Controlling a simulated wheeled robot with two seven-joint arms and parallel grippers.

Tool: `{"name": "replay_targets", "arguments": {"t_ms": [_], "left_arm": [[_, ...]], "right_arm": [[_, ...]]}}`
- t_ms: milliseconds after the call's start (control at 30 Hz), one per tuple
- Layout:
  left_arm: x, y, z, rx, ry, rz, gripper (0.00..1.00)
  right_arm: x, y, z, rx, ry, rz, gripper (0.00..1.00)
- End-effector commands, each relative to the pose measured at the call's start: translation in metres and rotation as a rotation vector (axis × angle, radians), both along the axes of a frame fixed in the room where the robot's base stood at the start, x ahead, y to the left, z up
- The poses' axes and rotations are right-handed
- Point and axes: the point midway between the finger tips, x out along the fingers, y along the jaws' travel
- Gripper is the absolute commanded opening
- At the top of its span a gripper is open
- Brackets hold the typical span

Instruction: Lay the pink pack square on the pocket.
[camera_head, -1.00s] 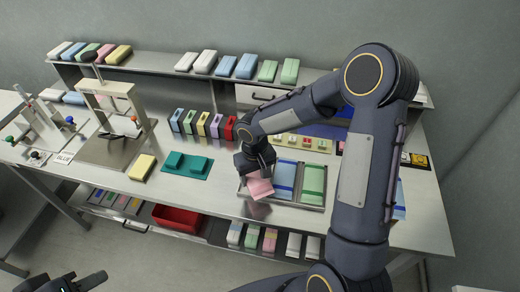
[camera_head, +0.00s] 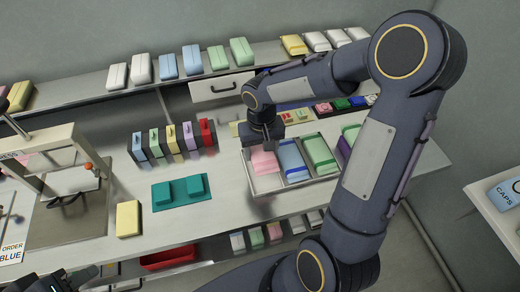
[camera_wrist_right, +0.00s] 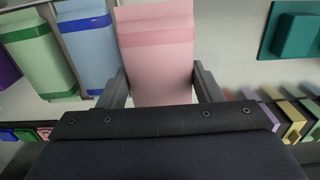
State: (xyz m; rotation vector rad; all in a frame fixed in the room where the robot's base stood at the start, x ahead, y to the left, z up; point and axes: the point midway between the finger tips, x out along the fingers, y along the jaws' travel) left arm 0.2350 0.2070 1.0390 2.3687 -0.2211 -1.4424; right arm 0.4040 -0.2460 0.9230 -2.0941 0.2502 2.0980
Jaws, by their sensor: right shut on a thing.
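The pink pack (camera_head: 264,162), with a darker band, is between the fingers of my right gripper (camera_head: 264,140). In the right wrist view the two fingers close on the sides of the pink pack (camera_wrist_right: 160,60). The pack is over the left pocket of the metal tray (camera_head: 266,187), which it largely hides. I cannot tell whether it touches the pocket floor. A blue pack (camera_head: 292,160) and a green pack (camera_head: 320,155) lie in the pockets to the right. My left gripper (camera_head: 82,275) is at the lower left, partly cut off, away from the tray.
Several coloured upright holders (camera_head: 172,140) stand behind. A press frame (camera_head: 50,165) is at the left. Bare bench shows between teal pad and tray.

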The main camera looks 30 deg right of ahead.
Motion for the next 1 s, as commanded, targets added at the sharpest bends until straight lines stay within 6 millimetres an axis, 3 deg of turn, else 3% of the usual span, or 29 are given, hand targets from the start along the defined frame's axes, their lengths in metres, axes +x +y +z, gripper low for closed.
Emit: {"name": "replay_targets", "arguments": {"t_ms": [600, 1000], "left_arm": [[0.0, 0.0, -0.044, 0.0, 0.0, 0.0, 0.36], [0.0, 0.0, -0.047, 0.0, 0.0, 0.0, 0.36]], "right_arm": [[0.0, 0.0, -0.057, -0.001, -0.001, 0.001, 0.36], [0.0, 0.0, -0.059, 0.0, -0.001, 0.0, 0.36]]}}
